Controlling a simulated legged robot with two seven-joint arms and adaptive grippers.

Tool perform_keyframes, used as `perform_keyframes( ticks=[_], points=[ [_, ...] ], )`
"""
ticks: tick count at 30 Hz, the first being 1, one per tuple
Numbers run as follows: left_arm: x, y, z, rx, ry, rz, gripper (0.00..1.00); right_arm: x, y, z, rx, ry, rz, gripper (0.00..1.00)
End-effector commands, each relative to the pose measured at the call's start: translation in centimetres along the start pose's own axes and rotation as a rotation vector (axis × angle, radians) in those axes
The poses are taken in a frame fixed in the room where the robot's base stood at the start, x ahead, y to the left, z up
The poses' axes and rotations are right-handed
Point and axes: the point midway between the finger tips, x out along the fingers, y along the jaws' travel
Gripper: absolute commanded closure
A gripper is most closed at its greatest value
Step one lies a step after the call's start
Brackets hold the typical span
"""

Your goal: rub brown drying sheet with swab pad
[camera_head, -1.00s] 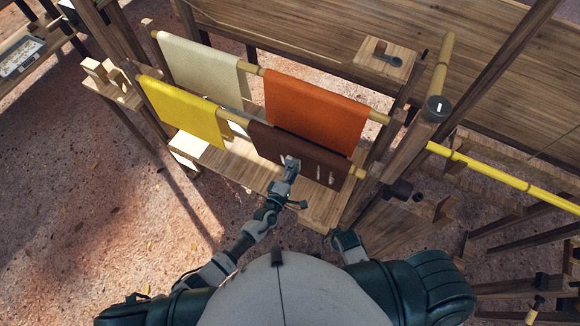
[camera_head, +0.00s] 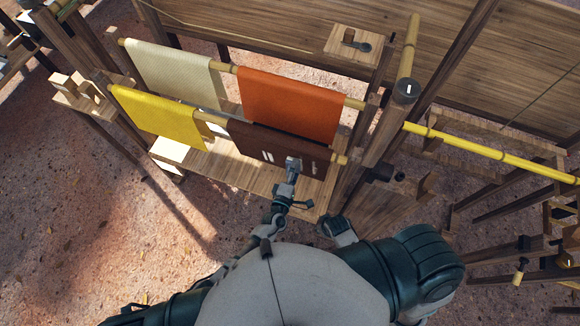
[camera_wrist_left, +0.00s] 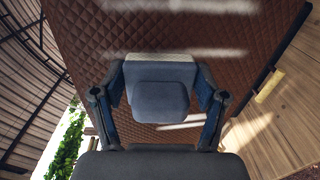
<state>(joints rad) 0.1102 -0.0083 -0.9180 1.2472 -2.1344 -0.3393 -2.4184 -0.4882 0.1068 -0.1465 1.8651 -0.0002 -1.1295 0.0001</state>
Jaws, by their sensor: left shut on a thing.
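The brown drying sheet (camera_head: 256,143) hangs over the front bamboo pole, right of the yellow sheet. It shows a quilted pattern in the left wrist view (camera_wrist_left: 245,60), with pale streaks on it. My left gripper (camera_head: 293,163) is in front of the sheet's lower middle, with pale streaks on both sides. It is shut on the swab pad, a grey-blue block with a pale far edge (camera_wrist_left: 160,86). The pad's far edge is at or very near the sheet; contact cannot be made out. My right gripper (camera_head: 328,228) is low, by the rack's front corner; its fingers are unclear.
Yellow (camera_head: 160,115), cream (camera_head: 170,75) and orange (camera_head: 290,103) sheets hang on the same rack. A wooden shelf (camera_head: 225,165) lies below them. Open ground lies at left.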

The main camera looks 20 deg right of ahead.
Motion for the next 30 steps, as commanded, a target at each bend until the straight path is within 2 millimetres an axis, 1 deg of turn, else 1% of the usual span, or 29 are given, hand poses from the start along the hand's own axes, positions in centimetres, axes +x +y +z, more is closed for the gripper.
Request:
perform_keyframes(
  ticks=[5, 12, 20, 30],
  points=[
    [0.0, 0.0, 0.9, 0.0, -0.001, 0.0, 0.6, -0.1, 0.0, 0.0, 0.0, 0.0, 0.0, 0.6],
    [0.0, -0.1, 3.1, -0.001, -0.001, 0.0, 0.6, -0.3, 0.0, -0.1, 0.0, 0.0, 0.0, 0.6],
    [0.0, -0.1, 4.2, -0.001, -0.001, 0.0, 0.6, -0.3, 0.0, -0.1, 0.0, 0.0, 0.0, 0.6],
    [-0.1, -0.3, 7.1, -0.001, -0.001, 0.0, 0.6, -0.3, 0.0, -0.1, 0.0, 0.0, 0.0, 0.6]
  ],
)
